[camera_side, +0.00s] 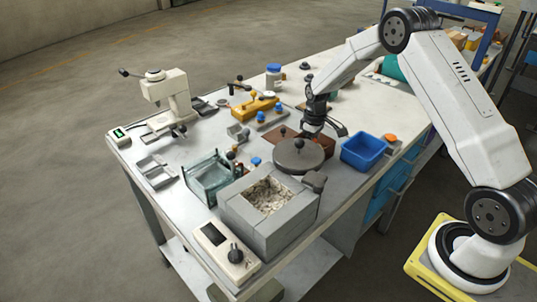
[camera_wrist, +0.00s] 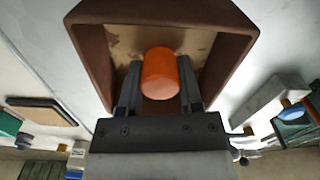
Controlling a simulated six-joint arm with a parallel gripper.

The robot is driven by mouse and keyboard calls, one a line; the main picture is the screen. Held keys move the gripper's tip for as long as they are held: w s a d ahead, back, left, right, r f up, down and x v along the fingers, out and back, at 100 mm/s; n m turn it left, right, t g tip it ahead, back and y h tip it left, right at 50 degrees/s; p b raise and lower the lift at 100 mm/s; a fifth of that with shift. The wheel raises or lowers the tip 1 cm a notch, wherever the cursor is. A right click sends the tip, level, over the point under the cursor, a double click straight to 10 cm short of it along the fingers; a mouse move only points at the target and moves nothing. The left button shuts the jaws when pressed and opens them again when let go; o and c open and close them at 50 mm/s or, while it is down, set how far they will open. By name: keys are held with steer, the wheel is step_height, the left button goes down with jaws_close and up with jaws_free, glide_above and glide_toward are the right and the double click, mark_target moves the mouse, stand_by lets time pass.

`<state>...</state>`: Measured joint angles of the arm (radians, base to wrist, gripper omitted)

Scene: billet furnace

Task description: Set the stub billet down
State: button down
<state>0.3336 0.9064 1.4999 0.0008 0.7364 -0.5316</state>
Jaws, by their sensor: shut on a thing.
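The stub billet (camera_wrist: 159,73) is a short orange cylinder between the two fingers of my gripper (camera_wrist: 160,84) in the wrist view. My gripper is shut on it. Behind the billet in that view is a brown square tray (camera_wrist: 92,60) with a tan, stained floor. The billet shows against this floor, inside the tray's outline; whether it touches the floor I cannot tell. In the side view my gripper (camera_side: 313,126) is low at the brown tray (camera_side: 327,145), behind the round grey lid. The billet cannot be made out there.
A grey furnace block (camera_side: 268,222) with a pale lined opening stands in front, with a round grey lid (camera_side: 298,156) behind it. A blue bin (camera_side: 364,152) is close on the right. A yellow fixture (camera_side: 255,107) stands to the left. The bench's far side has free room.

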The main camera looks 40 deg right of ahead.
steer(key=shift+f, duration=0.2)
steer(key=shift+f, duration=0.15)
steer(key=shift+c, duration=1.3)
jaws_free()
steer(key=shift+r, duration=0.2)
step_height(320, 180, up, 12)
